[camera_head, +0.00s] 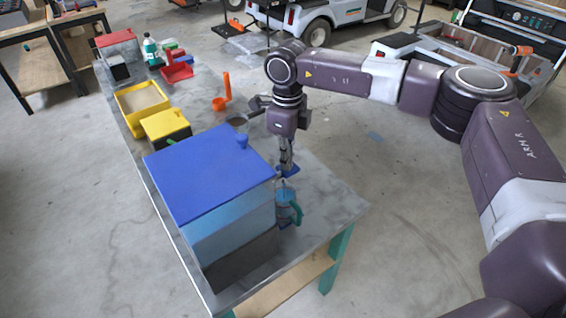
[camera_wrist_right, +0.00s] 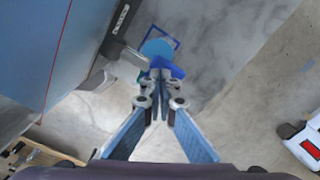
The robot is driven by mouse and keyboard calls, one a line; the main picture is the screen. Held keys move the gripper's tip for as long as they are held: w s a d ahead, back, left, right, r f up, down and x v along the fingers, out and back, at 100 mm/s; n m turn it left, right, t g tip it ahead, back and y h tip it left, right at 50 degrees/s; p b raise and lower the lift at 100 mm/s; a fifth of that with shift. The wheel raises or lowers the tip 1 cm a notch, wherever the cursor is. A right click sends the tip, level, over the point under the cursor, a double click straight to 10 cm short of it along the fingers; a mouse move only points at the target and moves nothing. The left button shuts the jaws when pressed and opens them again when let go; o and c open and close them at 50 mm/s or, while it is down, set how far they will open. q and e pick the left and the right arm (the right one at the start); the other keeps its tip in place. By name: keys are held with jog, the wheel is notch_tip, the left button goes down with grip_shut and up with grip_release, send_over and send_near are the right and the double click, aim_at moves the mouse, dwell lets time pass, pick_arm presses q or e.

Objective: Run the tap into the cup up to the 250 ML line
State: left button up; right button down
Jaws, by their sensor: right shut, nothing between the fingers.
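A large dispenser with a blue lid, a light blue tank (camera_head: 232,228) and a dark base stands on the near end of the bench. A cup (camera_head: 286,208) with a teal handle stands upright beside its right face. A blue tap lever (camera_head: 288,171) shows just above the cup, and also in the right wrist view (camera_wrist_right: 174,69). My right gripper (camera_head: 286,165) points down, its fingers shut and empty at the lever; whether they touch it I cannot tell. A light blue round patch (camera_wrist_right: 157,48) shows beyond the fingertips. The cup's markings are not readable. My left gripper is out of view.
The grey bench top (camera_head: 325,205) is clear right of the cup. Behind the dispenser stand a yellow-lidded box (camera_head: 166,125), a yellow tray (camera_head: 132,117), an orange scoop (camera_head: 221,101) and a red dustpan (camera_head: 177,71). Carts are parked beyond the bench.

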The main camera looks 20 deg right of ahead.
jog(key=shift+r, duration=0.1)
jog(key=shift+r+p, duration=1.2)
jog(key=shift+r, duration=1)
jog(key=shift+r, duration=0.1)
notch_tip(320, 180, up, 6)
jog(key=p, duration=0.3)
